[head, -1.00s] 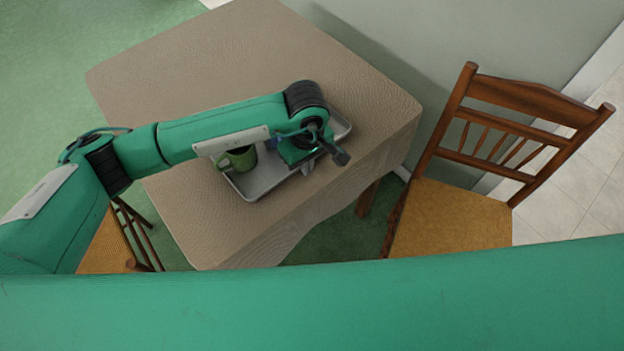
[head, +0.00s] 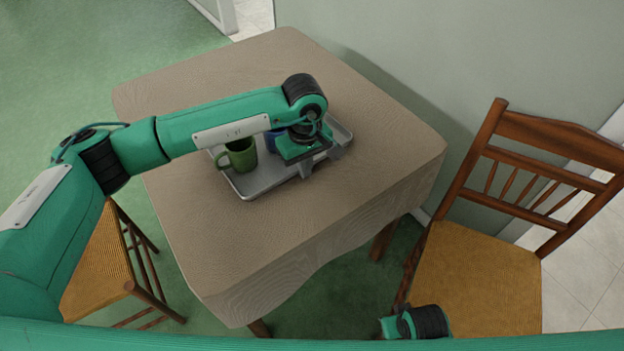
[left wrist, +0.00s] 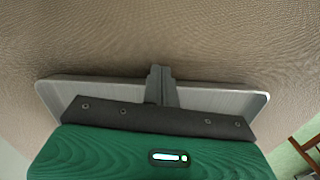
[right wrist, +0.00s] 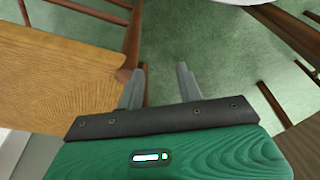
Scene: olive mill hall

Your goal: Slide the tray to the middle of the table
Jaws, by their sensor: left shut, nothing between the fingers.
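The grey tray (head: 255,182) lies on the cloth-covered table (head: 225,235), around the middle of its top. A green mug (head: 243,154) stands in the tray, and a blue mug (head: 271,140) behind it is mostly hidden by my left arm. My left gripper (left wrist: 161,72) is shut and empty, its fingers crossing the tray's rim in the left wrist view. In the head view the left gripper (head: 322,160) is at the tray's right front side; I cannot tell whether it touches. My right gripper (right wrist: 160,67) is open and empty, away from the table.
One wooden chair (head: 480,265) stands right of the table, near the wall. Another chair (head: 100,270) is at the left front under my left arm. The tabletop around the tray is clear.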

